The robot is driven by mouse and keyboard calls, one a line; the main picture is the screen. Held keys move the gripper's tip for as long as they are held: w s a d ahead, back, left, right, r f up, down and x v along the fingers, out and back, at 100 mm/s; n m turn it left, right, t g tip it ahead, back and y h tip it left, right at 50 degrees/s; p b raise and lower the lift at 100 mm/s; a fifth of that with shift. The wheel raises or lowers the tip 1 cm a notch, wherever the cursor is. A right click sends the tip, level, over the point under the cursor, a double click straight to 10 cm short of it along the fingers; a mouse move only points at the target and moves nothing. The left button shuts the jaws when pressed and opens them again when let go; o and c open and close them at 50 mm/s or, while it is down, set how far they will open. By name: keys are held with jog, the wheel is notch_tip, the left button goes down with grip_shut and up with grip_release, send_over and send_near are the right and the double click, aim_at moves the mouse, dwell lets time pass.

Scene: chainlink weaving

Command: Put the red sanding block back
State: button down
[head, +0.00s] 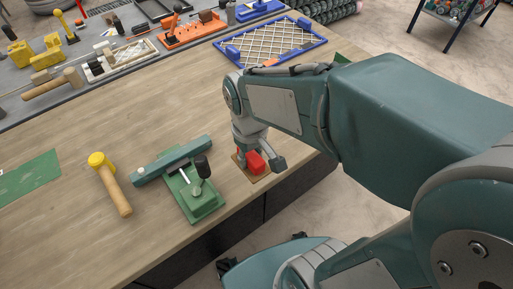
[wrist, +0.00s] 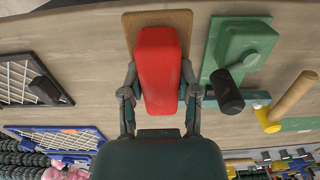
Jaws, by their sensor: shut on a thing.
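The red sanding block (head: 256,163) is between the fingers of my gripper (head: 263,157) near the front edge of the wooden bench. In the wrist view the red block (wrist: 158,62) stands lengthwise between the two dark fingers, which press on its sides. A thin brown pad (head: 240,160) lies directly under the block; its rim (wrist: 180,17) shows around the block's far end in the wrist view. I cannot tell whether the block touches the pad or is slightly above it. My wrist hides part of the block in the head view.
A green clamp fixture (head: 198,194) with a black knob and a teal bar (head: 172,160) stands just left of the pad. A yellow-headed mallet (head: 112,183) lies further left. A blue mesh frame (head: 270,41) lies at the back. The bench between is clear.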

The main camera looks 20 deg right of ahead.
jog(key=w+d+f, duration=0.1)
jog(key=w+f, duration=0.1)
jog(key=w+d+f, duration=0.1)
jog(key=w+f, duration=0.1)
jog(key=w, duration=0.1)
jog(key=w+d+f, duration=0.1)
jog(key=w+f, duration=0.1)
jog(key=shift+w+d+f, duration=0.1)
jog(key=shift+w+f, duration=0.25)
jog(key=shift+w+d+f, duration=0.15)
jog(key=shift+d, duration=0.1)
jog(key=f, duration=0.2)
jog(key=w+d+f, duration=0.1)
jog(key=shift+a+f, duration=0.1)
jog(key=shift+f, duration=0.3)
jog(key=shift+a, duration=0.2)
jog(key=shift+f, duration=0.25)
